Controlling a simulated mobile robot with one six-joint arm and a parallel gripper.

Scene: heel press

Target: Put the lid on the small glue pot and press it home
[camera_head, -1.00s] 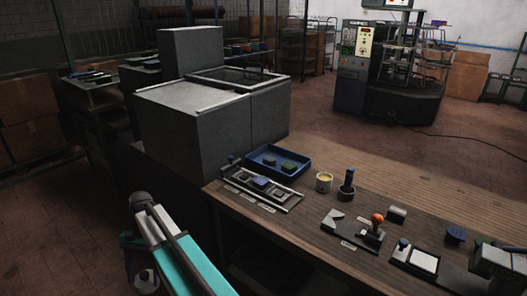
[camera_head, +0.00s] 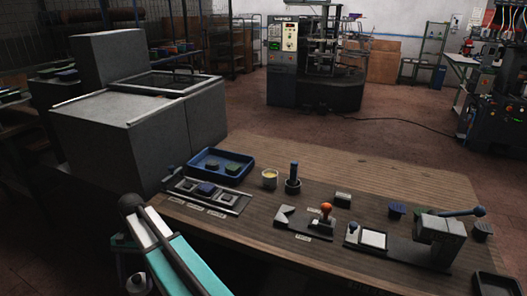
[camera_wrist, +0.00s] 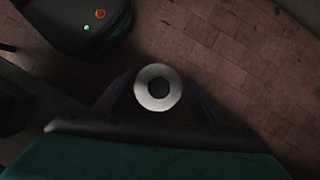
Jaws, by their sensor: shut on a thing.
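The small glue pot (camera_head: 269,182) is a pale, open cup with yellow inside. It stands upright on the wooden bench, right of the blue tray. My gripper (camera_wrist: 158,100) is shut on the lid (camera_wrist: 144,92), a white disc with a dark round middle. In the head view the lid shows only in part, low at the left beneath my arm (camera_head: 137,288). The lid is off the bench, over the floor, well apart from the pot. The fingertips are dark and hard to make out.
The blue tray (camera_head: 248,173) and a slotted rack (camera_head: 175,184) lie left. Grey cabinets (camera_head: 120,135) rise behind my arm.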

